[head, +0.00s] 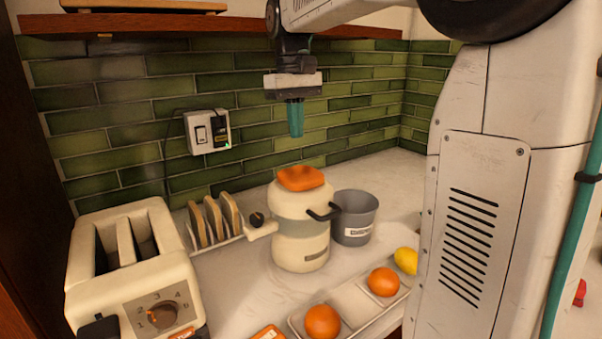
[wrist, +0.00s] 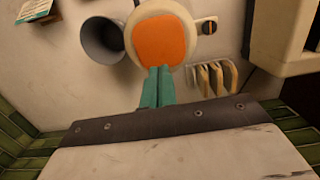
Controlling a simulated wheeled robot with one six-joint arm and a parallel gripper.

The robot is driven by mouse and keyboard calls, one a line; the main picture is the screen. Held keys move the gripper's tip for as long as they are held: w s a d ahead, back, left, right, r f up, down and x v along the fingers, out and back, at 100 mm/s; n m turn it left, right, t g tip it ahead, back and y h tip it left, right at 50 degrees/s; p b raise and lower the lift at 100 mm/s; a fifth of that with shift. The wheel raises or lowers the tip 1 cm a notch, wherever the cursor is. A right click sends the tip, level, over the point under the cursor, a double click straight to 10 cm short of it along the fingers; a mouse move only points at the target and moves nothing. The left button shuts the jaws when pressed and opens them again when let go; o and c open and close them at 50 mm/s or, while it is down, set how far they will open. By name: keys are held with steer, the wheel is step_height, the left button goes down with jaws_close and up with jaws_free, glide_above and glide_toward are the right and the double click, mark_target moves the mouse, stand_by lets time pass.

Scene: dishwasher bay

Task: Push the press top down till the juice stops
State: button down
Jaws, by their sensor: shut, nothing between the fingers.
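The juice press (head: 300,240) is a cream, rounded body with a grey band, standing upright on the counter. Its orange press top (head: 300,178) sits on it, and a dark handle sticks out on the right. In the wrist view the orange press top (wrist: 160,40) shows from above, just beyond my fingertips. My gripper (head: 296,134), with teal fingers, points down above the press and is apart from the top in the head view. The fingers (wrist: 158,72) are together and empty. I cannot see any juice or the spout's flow.
A grey bucket (head: 354,216) stands close right of the press. A toast rack (head: 212,222) and a cream toaster (head: 130,265) are on the left. A tray (head: 350,300) with oranges and a lemon (head: 406,260) lie in front. A wooden shelf (head: 180,24) runs above.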

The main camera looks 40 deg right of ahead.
mark_target(299, 172)
steer(key=shift+s+f, duration=0.2)
steer(key=shift+f, duration=1.55)
steer(key=shift+s+f, duration=0.2)
steer(key=shift+f, duration=1.55)
